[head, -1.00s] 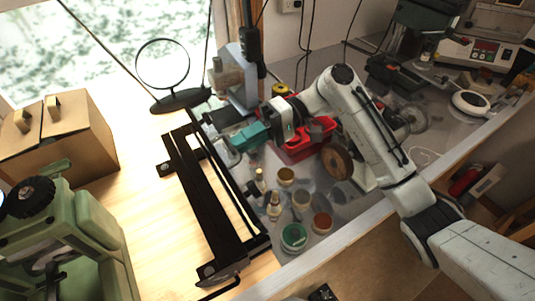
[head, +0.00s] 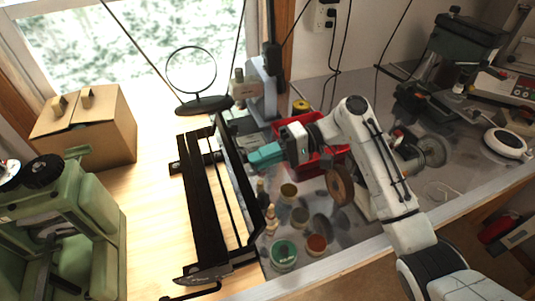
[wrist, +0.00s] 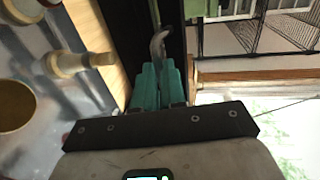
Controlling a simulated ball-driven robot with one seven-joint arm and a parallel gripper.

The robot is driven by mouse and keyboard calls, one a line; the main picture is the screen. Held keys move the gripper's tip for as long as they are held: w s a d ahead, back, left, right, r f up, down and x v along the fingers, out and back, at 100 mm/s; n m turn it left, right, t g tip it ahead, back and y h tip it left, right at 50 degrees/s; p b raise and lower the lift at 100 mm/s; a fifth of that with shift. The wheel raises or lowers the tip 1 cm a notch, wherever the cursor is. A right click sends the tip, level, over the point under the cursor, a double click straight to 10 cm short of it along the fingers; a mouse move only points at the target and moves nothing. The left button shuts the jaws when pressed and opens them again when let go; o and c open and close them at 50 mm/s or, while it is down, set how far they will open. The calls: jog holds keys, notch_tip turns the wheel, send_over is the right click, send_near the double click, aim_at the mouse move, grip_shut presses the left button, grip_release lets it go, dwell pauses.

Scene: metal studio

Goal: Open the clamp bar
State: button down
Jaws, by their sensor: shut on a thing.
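The clamp bar (head: 238,165) is a long black bar along the right side of a black frame (head: 204,205) on the light wooden table. It appears raised and tilted off the frame, with a thin rod between them. My gripper (head: 252,160) reaches it from the right with teal fingers near its far half. In the wrist view, the teal fingers (wrist: 158,78) are shut together at a small curved metal handle (wrist: 158,42) against the dark bar. The exact contact is partly hidden by the fingers.
Several small jars stand right of the frame, including a green one (head: 284,254). A red bin (head: 310,160) lies behind my gripper. A round magnifier or mirror (head: 191,70) stands beyond the frame. A cardboard box (head: 90,130) and a green machine (head: 70,225) are at left.

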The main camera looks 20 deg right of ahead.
jog(key=shift+s+a+f, duration=0.1)
jog(key=shift+a+f, duration=0.1)
jog(key=shift+a, duration=0.25)
jog(key=c, duration=1.6)
grip_release()
jog(key=shift+o, duration=0.6)
jog(key=shift+a, duration=0.3)
jog(key=shift+o, duration=1.4)
jog(key=shift+d+r, duration=0.1)
jog(key=shift+d, duration=0.2)
jog(key=shift+d, duration=0.1)
jog(key=d+r+b, duration=0.2)
jog(key=d, duration=0.8)
jog(key=shift+w+d, duration=0.2)
jog(key=shift+w, duration=0.1)
